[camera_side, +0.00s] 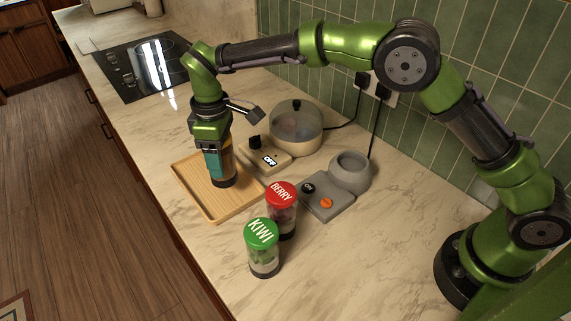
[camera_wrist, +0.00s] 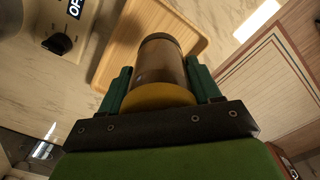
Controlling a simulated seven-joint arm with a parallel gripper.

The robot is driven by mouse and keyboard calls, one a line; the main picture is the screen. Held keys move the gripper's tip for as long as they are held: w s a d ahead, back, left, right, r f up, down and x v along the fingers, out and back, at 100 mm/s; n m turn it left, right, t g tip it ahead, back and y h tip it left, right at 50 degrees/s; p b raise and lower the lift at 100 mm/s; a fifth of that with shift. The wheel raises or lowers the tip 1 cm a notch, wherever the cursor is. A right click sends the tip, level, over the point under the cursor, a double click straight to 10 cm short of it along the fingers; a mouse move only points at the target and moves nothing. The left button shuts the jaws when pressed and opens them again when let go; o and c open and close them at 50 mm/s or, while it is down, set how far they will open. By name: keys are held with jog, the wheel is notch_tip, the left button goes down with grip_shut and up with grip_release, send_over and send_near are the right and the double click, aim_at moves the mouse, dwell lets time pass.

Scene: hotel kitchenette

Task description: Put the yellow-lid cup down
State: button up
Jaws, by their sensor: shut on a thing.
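The yellow-lid cup (camera_wrist: 160,62) has a clear brownish body with a dark end and a yellow lid (camera_wrist: 158,97) that shows in the wrist view. My gripper (camera_wrist: 158,88) is shut on the cup, with one teal finger on each side. In the side view my gripper (camera_side: 217,163) points down over the wooden tray (camera_side: 186,180), and the cup's dark base (camera_side: 224,183) is at or just above the tray's floor. I cannot tell whether it touches. The fingers hide most of the cup and its lid there.
A red-lid BERRY cup (camera_side: 283,218) and a green-lid KIWI cup (camera_side: 263,258) stand right of the tray. Behind it are a beige device marked OFF (camera_side: 279,165), a clear-domed pot (camera_side: 296,130) and a grey device (camera_side: 326,206). The tray's left part is bare.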

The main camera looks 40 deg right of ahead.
jog(key=shift+f, duration=2.65)
jog(key=shift+f, duration=0.15)
jog(key=o, duration=1.4)
jog(key=shift+o, duration=0.2)
